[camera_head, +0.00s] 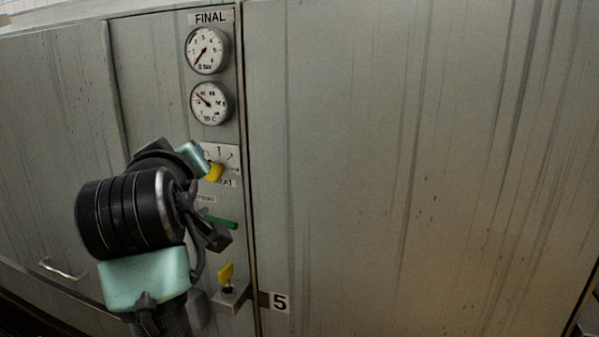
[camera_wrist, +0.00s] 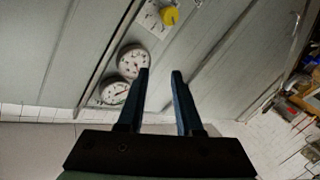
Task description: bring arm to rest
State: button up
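My gripper (camera_wrist: 161,72) is open in the wrist view, its two blue fingers apart with nothing between them. In the head view my arm reaches up at the left, in front of a grey metal cabinet (camera_head: 350,150), and covers part of the control strip. I cannot make out the fingertips clearly there. The wrist view shows two round gauges (camera_wrist: 133,61) to the left of the fingers and a yellow knob (camera_wrist: 169,16) above them, all upside down.
In the head view, the upper gauge (camera_head: 207,50) sits under a FINAL label. Below are a yellow heat knob (camera_head: 213,172), a green lever (camera_head: 220,222) and a yellow tag or key (camera_head: 226,272). A handle (camera_head: 62,270) is at lower left. The right panel is bare.

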jog(key=s+d+r+m+t+h, duration=0.1)
jog(key=s+d+r+m+t, duration=0.2)
jog(key=s, duration=0.4)
jog(key=s+d+r+m+t+h+b, duration=0.1)
jog(key=s+d+r+m+t, duration=0.1)
jog(key=s+d+r+t, duration=0.2)
jog(key=s+d+r+m+t+h+b, duration=0.1)
jog(key=s+d+r+m+t, duration=0.2)
jog(key=s+d+r, duration=0.3)
jog(key=s+d+t, duration=0.1)
jog(key=s+d, duration=0.2)
jog(key=s, duration=0.2)
jog(key=shift+d+r+m, duration=0.3)
jog(key=shift+r, duration=0.05)
